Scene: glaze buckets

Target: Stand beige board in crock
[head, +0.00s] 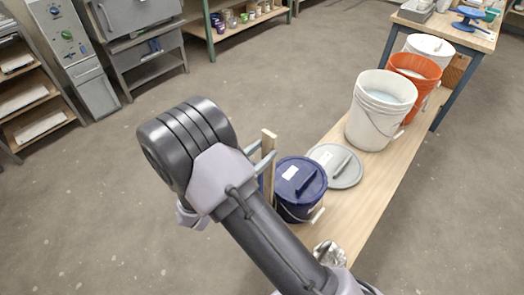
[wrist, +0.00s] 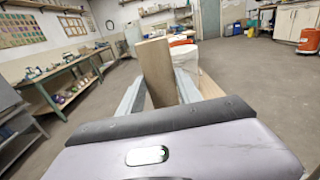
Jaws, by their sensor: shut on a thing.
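The beige board (head: 268,143) is upright between the fingers of my gripper (head: 265,152), just left of the dark blue lidded bucket in the head view. In the wrist view, the board (wrist: 155,68) stands up between the two pale fingers of my gripper (wrist: 158,82). My gripper is shut on it. The board's lower part is hidden by my arm in the head view, so I cannot tell what is below it. I cannot surely make out the crock; my arm covers part of the bench's near end.
The dark blue lidded bucket (head: 300,185) stands on the wooden bench (head: 370,185). A grey lid (head: 345,175), a white bucket (head: 380,112), an orange bucket (head: 414,75) and another white bucket (head: 430,46) line the bench. A shiny crumpled thing (head: 329,253) lies near my arm. The floor left is clear.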

